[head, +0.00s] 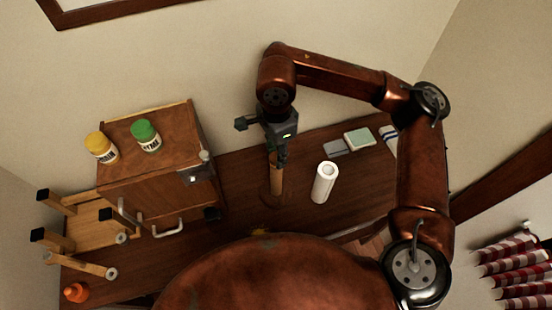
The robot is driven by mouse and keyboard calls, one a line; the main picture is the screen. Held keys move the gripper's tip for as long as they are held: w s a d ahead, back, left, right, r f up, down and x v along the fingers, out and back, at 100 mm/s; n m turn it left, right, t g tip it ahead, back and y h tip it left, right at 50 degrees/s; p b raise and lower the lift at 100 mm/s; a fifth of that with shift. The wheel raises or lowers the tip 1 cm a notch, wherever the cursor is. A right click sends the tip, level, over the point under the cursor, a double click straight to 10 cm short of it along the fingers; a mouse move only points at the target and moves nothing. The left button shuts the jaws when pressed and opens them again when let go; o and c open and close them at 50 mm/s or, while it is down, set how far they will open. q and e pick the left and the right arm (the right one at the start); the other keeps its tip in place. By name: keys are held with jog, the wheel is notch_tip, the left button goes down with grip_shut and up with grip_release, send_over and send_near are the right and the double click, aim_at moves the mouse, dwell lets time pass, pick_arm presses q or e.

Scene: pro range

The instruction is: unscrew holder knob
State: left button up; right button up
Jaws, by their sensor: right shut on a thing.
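The wooden holder (276,183) stands upright on the dark brown counter, with a round base at its foot. My right gripper (281,158) points down over the top of the holder's post and is shut on the holder knob there. The knob itself is hidden by the fingers. A white paper roll (324,183) stands upright to the right of the holder, apart from it. My left gripper is not in view.
A wooden cabinet (150,165) at the left bears a yellow-capped jar (101,148) and a green-capped jar (146,136). A wooden rack (75,215) and an orange bottle (76,292) stand left. Small boxes (360,139) lie behind the roll. Striped cloths (512,262) hang right.

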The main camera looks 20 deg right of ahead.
jog(key=n, duration=0.1)
jog(key=n+b, duration=0.1)
jog(key=shift+s+f+n, duration=0.1)
jog(key=shift+f+n, duration=0.15)
jog(key=shift+n, duration=0.15)
jog(key=shift+n+b, duration=0.45)
jog(key=shift+n, duration=0.05)
jog(key=shift+r, duration=0.1)
jog(key=shift+n+b, duration=0.4)
jog(key=shift+n, duration=0.1)
jog(key=n+b, duration=0.1)
jog(key=n, duration=0.1)
jog(key=shift+n+b, duration=0.3)
jog(key=shift+n, duration=0.1)
jog(key=shift+n+b, duration=0.45)
jog(key=shift+n, duration=0.45)
